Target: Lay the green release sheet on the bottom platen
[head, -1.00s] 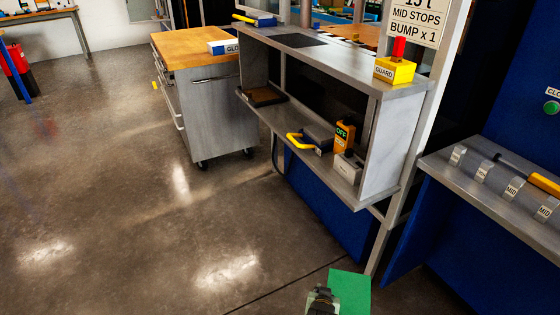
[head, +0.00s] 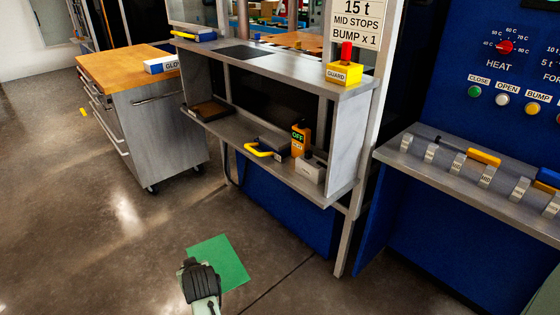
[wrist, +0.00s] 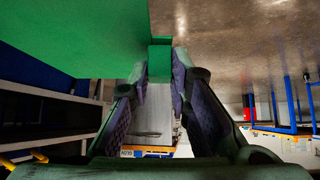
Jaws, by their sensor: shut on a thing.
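The green release sheet (head: 220,262) is a flat, thin square at the bottom of the head view, held in the air in front of the steel stand. My gripper (head: 196,270) is at its lower left edge and is shut on it. In the wrist view the sheet (wrist: 75,35) fills the upper left, and a small green tab (wrist: 160,60) sits between the fingertips of my gripper (wrist: 158,78). I cannot make out the bottom platen in these frames.
A steel stand (head: 350,150) holds a yellow GUARD block (head: 343,74) on top and an orange meter (head: 300,138) on its shelf. A wood-topped cart (head: 125,62) stands left. A blue press panel (head: 460,50) and steel ledge (head: 400,165) are right.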

